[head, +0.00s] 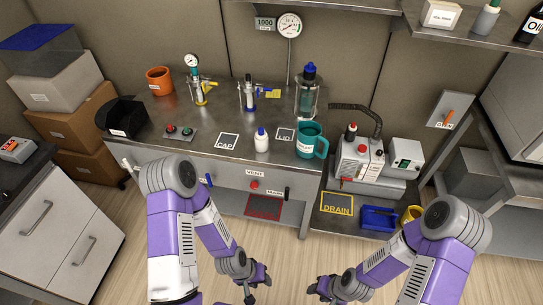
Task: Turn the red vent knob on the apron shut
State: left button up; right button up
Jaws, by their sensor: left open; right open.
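The red vent knob (254,185) sits on the grey front apron (232,178) of the workbench, just below a white VENT label (255,173). The knob is small here, and I cannot tell its turn position. My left gripper (257,290) is open and empty, low at the bottom of the view, well below and in front of the knob. My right gripper (322,292) is open and empty, at the bottom, right of the left one. Neither gripper touches the apron.
A blue-handled control (206,180) and a black-handled one (274,193) flank the knob. A red-marked area (263,207) lies below. A teal mug (309,140) and white bottle (262,140) stand near the bench's front edge.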

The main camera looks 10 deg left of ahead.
aim_at(253, 185)
jog(key=u, duration=0.1)
jog(key=k, duration=1)
jog(key=z, duration=0.9)
jog(key=i, duration=0.75)
jog(key=u, duration=0.75)
jog(key=i, duration=0.95)
jog(key=u, duration=0.2)
